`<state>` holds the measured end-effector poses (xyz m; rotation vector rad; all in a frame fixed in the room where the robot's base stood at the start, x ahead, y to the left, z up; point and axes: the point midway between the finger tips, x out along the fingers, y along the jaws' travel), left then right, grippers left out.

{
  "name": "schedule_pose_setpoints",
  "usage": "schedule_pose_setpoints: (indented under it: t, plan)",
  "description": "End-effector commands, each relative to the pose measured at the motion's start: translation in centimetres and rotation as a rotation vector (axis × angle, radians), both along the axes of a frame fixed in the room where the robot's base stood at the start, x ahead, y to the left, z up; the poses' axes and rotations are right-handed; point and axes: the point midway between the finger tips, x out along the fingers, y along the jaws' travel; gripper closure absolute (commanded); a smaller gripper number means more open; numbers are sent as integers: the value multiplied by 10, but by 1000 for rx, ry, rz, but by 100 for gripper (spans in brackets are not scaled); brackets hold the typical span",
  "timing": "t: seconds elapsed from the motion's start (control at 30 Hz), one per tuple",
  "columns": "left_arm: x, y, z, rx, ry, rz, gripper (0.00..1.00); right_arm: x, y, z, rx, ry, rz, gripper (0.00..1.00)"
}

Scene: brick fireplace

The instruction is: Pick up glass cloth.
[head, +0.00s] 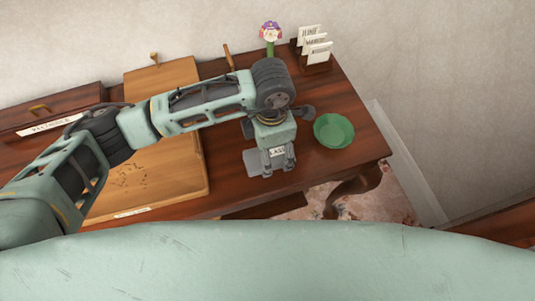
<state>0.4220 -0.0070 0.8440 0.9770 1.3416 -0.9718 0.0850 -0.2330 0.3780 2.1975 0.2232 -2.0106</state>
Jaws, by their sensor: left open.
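A flat pale grey-blue cloth (252,162) lies on the dark wooden table, near its front edge. A small white label (277,152) with dark letters, too small to read fully, shows between my gripper's fingers. My left gripper (279,171) points down over the right part of the cloth, open, with its fingers apart. The gripper hides part of the cloth, and I cannot tell whether the fingertips touch it. My right gripper is not in view.
A green bowl (334,130) stands just right of the gripper. A wooden board (185,180) lies to the left under my arm. A purple-and-white flower (270,32) and a card holder (315,65) stand at the back. The table's front edge is close to the gripper.

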Motion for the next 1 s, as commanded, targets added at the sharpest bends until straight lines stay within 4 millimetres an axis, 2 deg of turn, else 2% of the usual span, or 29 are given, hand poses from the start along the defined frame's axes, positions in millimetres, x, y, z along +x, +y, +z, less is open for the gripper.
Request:
schedule_pose_setpoints:
  t: [0.03, 0.2, 0.47, 1.0]
  plan:
    - [0, 0, -5, 2, 7, 3, 25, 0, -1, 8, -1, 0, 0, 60]
    - [1, -1, -27, -1, 3, 0, 25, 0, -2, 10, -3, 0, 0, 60]
    - [1, -1, -32, -3, 1, -1, 25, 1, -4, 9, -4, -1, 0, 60]
    - [1, -1, -31, -3, 1, 0, 70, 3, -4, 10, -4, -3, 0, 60]
